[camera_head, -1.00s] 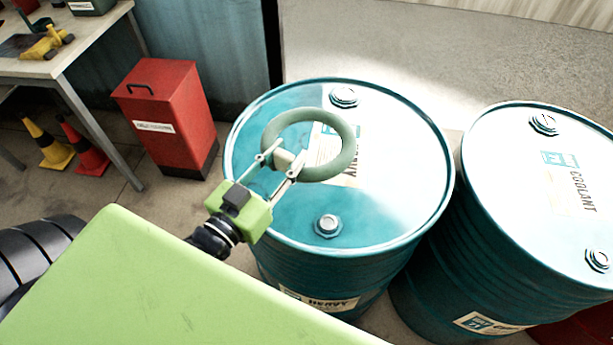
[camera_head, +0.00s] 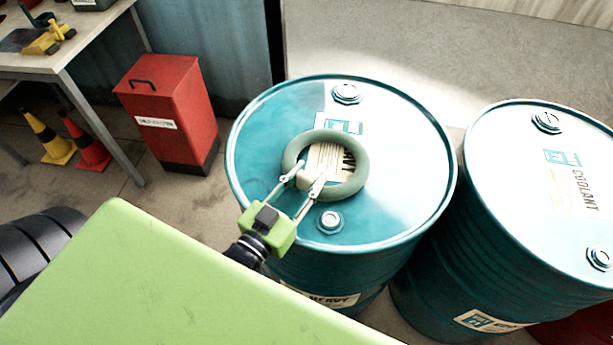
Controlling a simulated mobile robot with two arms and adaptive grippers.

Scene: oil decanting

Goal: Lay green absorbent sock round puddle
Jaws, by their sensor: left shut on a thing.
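The green absorbent sock (camera_head: 361,160) is a closed grey-green ring over the lid of the left teal drum (camera_head: 262,150). My left gripper (camera_head: 309,182) is shut on the near-left part of the ring. A paper label on the lid shows through the ring's opening. I cannot tell whether the ring touches the lid or hangs just above it. No puddle can be made out clearly; the lid has a darker teal area and a pale glare. My right gripper is not in view.
A second teal drum (camera_head: 520,150) marked coolant stands close at the right. A red bin (camera_head: 168,115), cones (camera_head: 85,145) and a workbench (camera_head: 95,35) are at the left. Bungs (camera_head: 330,221) rise from the left drum's lid. Open floor lies behind the drums.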

